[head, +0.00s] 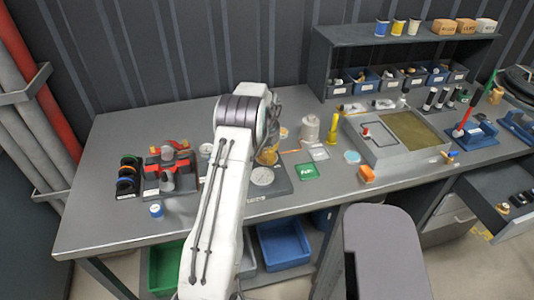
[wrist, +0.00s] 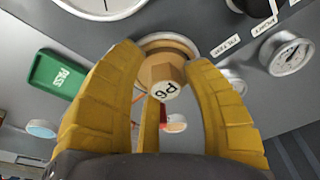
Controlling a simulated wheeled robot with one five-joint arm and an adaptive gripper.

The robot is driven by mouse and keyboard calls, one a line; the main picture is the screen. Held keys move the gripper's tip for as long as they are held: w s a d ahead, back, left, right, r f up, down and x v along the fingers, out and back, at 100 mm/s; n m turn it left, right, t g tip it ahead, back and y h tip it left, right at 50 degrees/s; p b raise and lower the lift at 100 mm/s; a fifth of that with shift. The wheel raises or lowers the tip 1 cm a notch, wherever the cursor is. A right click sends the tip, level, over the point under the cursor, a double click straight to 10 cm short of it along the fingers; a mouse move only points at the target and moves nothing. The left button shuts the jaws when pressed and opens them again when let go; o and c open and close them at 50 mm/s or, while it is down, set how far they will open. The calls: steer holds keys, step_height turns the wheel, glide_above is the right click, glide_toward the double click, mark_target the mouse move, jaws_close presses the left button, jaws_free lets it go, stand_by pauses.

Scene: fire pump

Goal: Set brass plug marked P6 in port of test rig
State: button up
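The brass plug (wrist: 158,71) has a hex head with a pale end face marked P6, facing my camera in the wrist view. My gripper (wrist: 168,62) has its yellow fingers closed against the sides of the plug. A round metal rim (wrist: 172,40), seemingly a port of the test rig, shows right behind the plug. I cannot tell how deep the plug sits in it. In the head view my gripper (head: 268,156) is mostly hidden by my arm, over the dark test rig board (head: 280,188) with its round gauge (head: 262,176).
Another gauge (wrist: 291,56) stands near labels on the rig. A grey tray unit (head: 372,148) is to the right. A rack of rings (head: 128,177) and a blue-capped jar (head: 157,210) are left. The front left bench is mostly clear.

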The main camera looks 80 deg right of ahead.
steer(key=shift+o, duration=0.8)
steer(key=shift+r, duration=0.1)
